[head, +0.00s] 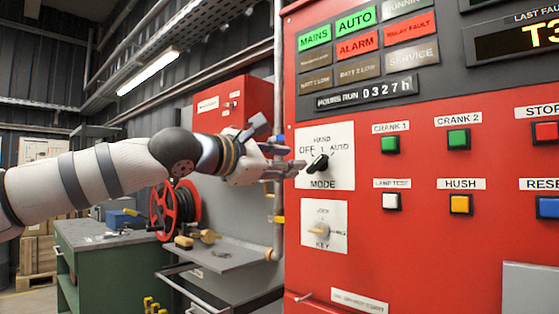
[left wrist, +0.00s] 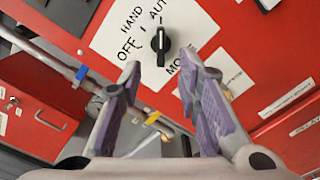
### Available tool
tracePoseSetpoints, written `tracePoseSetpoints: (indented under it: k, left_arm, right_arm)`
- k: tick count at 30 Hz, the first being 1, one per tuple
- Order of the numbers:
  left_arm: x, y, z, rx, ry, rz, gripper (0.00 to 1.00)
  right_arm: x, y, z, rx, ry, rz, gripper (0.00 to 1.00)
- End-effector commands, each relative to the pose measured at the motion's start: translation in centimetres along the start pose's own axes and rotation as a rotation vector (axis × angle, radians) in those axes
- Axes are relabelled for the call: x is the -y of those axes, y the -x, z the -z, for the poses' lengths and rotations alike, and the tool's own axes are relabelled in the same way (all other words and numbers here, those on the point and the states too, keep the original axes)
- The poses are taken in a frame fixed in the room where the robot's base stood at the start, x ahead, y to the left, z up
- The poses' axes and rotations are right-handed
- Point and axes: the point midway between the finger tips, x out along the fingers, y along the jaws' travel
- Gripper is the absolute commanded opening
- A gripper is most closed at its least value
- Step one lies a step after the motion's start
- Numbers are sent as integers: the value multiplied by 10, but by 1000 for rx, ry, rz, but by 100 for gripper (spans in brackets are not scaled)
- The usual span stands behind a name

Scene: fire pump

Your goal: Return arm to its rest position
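My left arm reaches in from the left in the head view, and its gripper (head: 292,165) is just in front of the mode selector plate on the red panel. The black mode knob (head: 318,162) sits on a white plate marked OFF, HAND and AUTO. In the left wrist view the knob (left wrist: 160,45) stands beyond the fingertips, its white line pointing up toward the small mark between HAND and AUTO. The left gripper (left wrist: 168,80) is open, its purple-padded fingers apart with nothing between them. My right gripper is in neither view.
The red control panel (head: 430,235) fills the right side, with a key switch (head: 322,230) below the knob and several push buttons. A green workbench (head: 105,250), a red hose reel (head: 175,208) and a grey shelf (head: 218,258) stand behind and below the arm. A pipe (head: 278,120) runs beside the panel.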

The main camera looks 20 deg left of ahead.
Motion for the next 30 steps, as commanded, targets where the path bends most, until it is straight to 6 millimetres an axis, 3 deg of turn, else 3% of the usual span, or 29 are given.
tracePoseSetpoints:
  k: [6,18,20,23,26,27,29,30]
  left_arm:
    - [1,22,1,-1,1,1,31]
    - [1,22,1,-2,0,2,31]
    - [8,18,4,-10,-11,15,31]
    - [55,0,24,-62,-84,94,31]
    - [141,-22,63,-139,-222,240,31]
    - [178,-26,80,-166,-284,303,31]
    - [232,-26,106,-199,-376,401,31]
    - [268,-22,123,-215,-436,469,31]
  right_arm:
    - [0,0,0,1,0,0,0]
    - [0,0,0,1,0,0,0]
    - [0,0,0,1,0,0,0]
    - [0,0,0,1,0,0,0]
    - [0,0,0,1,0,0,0]
    - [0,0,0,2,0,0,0]
    - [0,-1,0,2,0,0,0]
    - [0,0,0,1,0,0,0]
